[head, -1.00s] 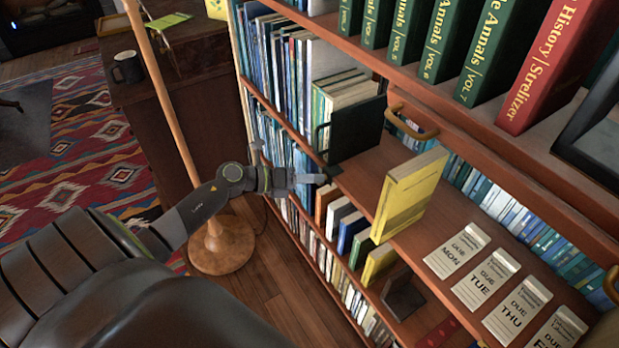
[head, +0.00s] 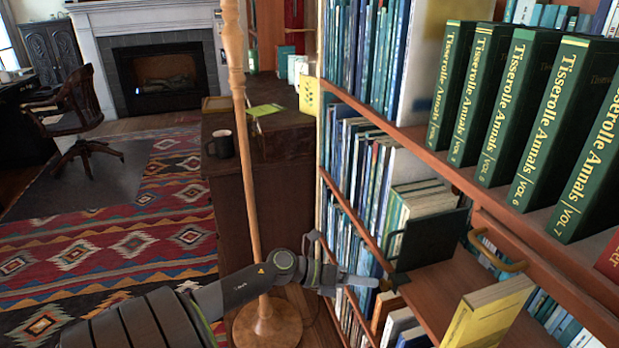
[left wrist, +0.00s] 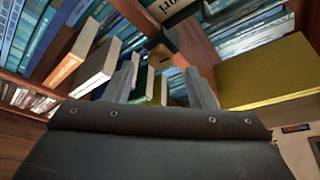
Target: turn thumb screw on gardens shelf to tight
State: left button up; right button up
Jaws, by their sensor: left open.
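A small brass-coloured knob, apparently the thumb screw (head: 387,284), sits at the shelf edge below a black bookend (head: 432,240). In the left wrist view the thumb screw (left wrist: 159,56) shows a dark slot on its face and lies beyond my fingertips, between them in the picture. My left gripper (head: 368,281) is open and empty, its fingers pointing at the knob in the head view. The left gripper (left wrist: 163,80) shows its two fingers apart in the left wrist view. I cannot tell whether they touch the knob. No gardens label is readable. My right gripper is not in view.
A yellow book (head: 486,312) stands on the same shelf, right of the bookend. Blue books (head: 352,150) fill the bay to the left. Green volumes (head: 500,110) stand on the shelf above. A wooden pole stand (head: 267,322) rises left of the bookcase, close to my left arm.

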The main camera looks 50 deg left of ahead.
pick_arm(q)
jog(key=p+v, duration=0.1)
jog(key=v, duration=1.3)
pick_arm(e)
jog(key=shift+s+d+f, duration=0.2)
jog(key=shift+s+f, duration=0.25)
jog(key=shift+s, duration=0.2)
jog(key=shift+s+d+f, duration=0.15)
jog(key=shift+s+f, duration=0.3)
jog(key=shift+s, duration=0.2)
pick_arm(q)
jog(key=shift+f, duration=0.1)
